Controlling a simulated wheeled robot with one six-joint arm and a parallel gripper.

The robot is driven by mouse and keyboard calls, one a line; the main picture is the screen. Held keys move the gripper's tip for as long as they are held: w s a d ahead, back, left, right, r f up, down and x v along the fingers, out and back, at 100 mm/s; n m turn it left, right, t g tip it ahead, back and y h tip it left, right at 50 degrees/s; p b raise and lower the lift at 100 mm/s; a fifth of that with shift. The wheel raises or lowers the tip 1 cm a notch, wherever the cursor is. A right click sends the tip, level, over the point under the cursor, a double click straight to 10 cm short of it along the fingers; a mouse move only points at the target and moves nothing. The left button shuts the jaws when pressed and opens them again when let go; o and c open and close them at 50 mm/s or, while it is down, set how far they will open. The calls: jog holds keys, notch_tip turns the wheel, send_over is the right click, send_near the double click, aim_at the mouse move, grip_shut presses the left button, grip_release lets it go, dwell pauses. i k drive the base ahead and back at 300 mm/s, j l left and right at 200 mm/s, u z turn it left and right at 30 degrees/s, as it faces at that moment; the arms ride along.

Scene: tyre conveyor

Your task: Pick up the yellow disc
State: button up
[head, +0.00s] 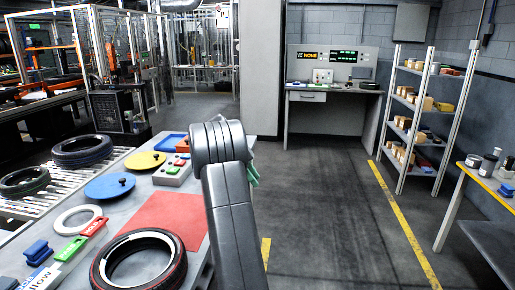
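The yellow disc (142,162) lies flat on the grey worktable at the left, with a small dark knob on it. It sits behind a blue disc (106,187) that has a similar knob. My arm's grey links rise in the middle of the picture, to the right of the disc and apart from it. My gripper cannot be made out; the arm's own links may hide it. A small teal-green piece shows at the right edge of the arm, and I cannot tell what it is.
A button box (173,171) stands right of the disc, near a blue tray (171,143). A white ring (77,219), a red mat (158,216) and a tyre (138,262) lie nearer. Other tyres (82,150) rest on the roller conveyor.

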aim_at(146, 160)
jog(key=i+l+u, duration=0.1)
jog(key=i, duration=0.45)
jog(key=i+l, duration=0.1)
jog(key=i, duration=0.45)
jog(key=i+l+u, duration=0.15)
jog(key=i, duration=0.4)
jog(key=i+l+u, duration=0.1)
jog(key=i+u, duration=0.15)
jog(key=u, duration=0.2)
jog(key=i+l+u, duration=0.2)
jog(key=u, duration=0.3)
jog(key=i+l+u, duration=0.3)
jog(key=u, duration=0.15)
jog(key=i+l+u, duration=0.15)
jog(key=l+u, duration=0.15)
jog(key=u, duration=0.2)
jog(key=i+l+u, duration=0.1)
jog(key=l+u, duration=0.6)
jog(key=l, duration=0.25)
